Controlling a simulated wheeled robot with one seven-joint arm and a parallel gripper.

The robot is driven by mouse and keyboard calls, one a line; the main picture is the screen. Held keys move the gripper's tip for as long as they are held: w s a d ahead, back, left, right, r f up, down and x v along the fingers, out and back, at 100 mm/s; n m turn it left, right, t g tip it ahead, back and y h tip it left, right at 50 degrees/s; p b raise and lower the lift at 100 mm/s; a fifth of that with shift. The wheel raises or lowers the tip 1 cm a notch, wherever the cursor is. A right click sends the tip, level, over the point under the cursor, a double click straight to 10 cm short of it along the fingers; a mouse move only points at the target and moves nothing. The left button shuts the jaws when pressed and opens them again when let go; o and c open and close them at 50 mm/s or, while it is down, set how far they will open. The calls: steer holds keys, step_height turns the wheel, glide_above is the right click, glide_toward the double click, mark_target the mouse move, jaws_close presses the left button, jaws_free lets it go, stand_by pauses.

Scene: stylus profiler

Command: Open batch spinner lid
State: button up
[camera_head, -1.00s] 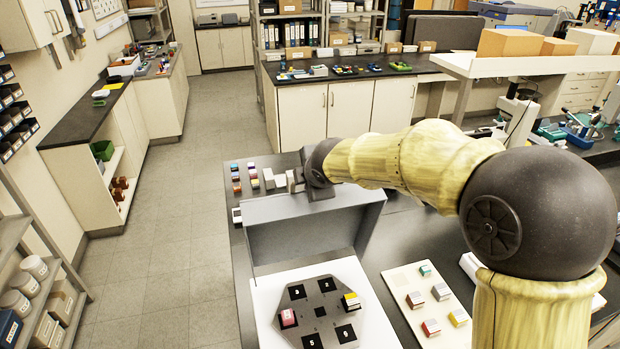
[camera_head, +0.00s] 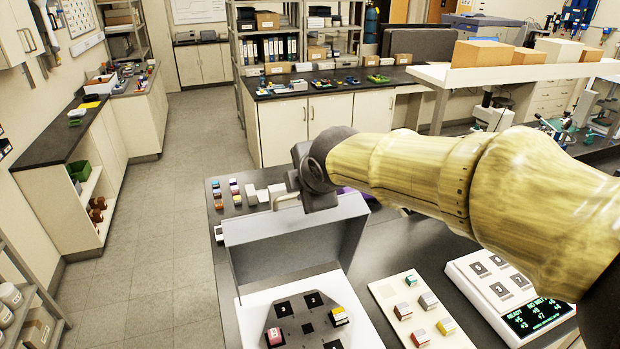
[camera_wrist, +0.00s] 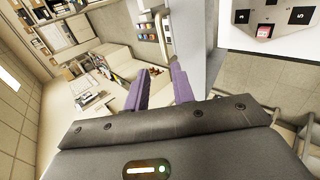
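The batch spinner's grey lid (camera_head: 285,247) is raised and stands steeply up at the back of the white spinner body (camera_head: 375,336). A pale bent handle (camera_head: 287,198) shows at the lid's top edge. The grey rotor (camera_head: 293,321) with numbered black slots lies uncovered, with a pink and a yellow block on it. My gripper (camera_head: 280,192) is at the lid's top edge by the handle. In the wrist view its purple fingers (camera_wrist: 160,72) stand apart, with a pale bar, apparently the handle (camera_wrist: 161,28), just beyond their tips. The lid (camera_wrist: 193,45) shows edge-on there.
A pale board (camera_head: 385,292) with several small blocks and a white device with a lit display (camera_head: 535,316) lie right of the spinner. More small blocks (camera_head: 235,190) lie behind the lid at left. Open floor lies to the left.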

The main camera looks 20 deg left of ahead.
steer(key=shift+v, duration=2.85)
steer(key=d+f+m+g+h+b, duration=0.2)
steer(key=d+f+m+h+b, duration=0.25)
steer(key=d+f+m, duration=0.95)
steer(key=s+d+f+m+g+b, duration=0.1)
steer(key=s+d+f+m, duration=0.2)
steer(key=d+f, duration=0.2)
steer(key=s+d+f+m+g+b, duration=0.1)
steer(key=s+d+f+m+b, duration=0.1)
steer(key=f, duration=0.7)
steer(key=s+d+f+m+g+h+b, duration=0.1)
steer(key=s+d+f+m, duration=0.3)
steer(key=d+f+m, duration=0.2)
steer(key=d+f, duration=0.1)
steer(key=d, duration=0.1)
steer(key=shift+s+d+b, duration=0.2)
steer(key=shift+d+b, duration=0.2)
steer(key=shift+w+a, duration=0.1)
steer(key=shift+a, duration=0.05)
